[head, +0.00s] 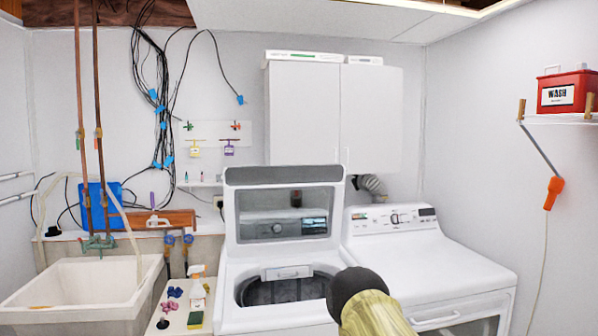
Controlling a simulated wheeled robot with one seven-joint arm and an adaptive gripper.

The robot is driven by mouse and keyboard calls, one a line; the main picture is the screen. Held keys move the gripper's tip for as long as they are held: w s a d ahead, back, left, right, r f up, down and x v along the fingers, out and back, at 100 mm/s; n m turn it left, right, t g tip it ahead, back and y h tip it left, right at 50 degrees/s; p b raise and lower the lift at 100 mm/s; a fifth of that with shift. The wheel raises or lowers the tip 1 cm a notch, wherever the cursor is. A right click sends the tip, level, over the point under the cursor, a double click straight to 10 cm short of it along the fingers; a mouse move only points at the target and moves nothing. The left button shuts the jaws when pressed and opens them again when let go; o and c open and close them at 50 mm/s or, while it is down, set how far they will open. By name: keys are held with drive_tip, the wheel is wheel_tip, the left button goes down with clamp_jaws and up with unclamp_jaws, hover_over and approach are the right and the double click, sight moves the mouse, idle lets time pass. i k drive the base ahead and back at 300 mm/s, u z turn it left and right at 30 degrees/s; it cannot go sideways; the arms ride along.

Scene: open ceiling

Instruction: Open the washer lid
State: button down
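The white washer (240,318) stands in the lower middle of the head view. Its lid (232,212) is raised and stands upright at the back, with a grey window in it. The control panel shows through that window. The round drum opening (285,290) is uncovered, and its dark inside shows. A white handle-like piece (287,272) sits at the back rim of the opening. Part of my arm, dark and round with a tan section, shows at the bottom, in front of the washer's right side. My gripper's fingers are not seen.
A white dryer (440,265) stands close at the washer's right. A utility sink (85,285) and a narrow ledge with small items, including a green-yellow sponge (195,319), are on the left. A white cabinet (335,115) hangs above the washer.

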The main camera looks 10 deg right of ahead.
sight(237, 181)
drive_tip(key=u, duration=0.75)
drive_tip(key=i, duration=1.5)
drive_tip(key=z, duration=0.9)
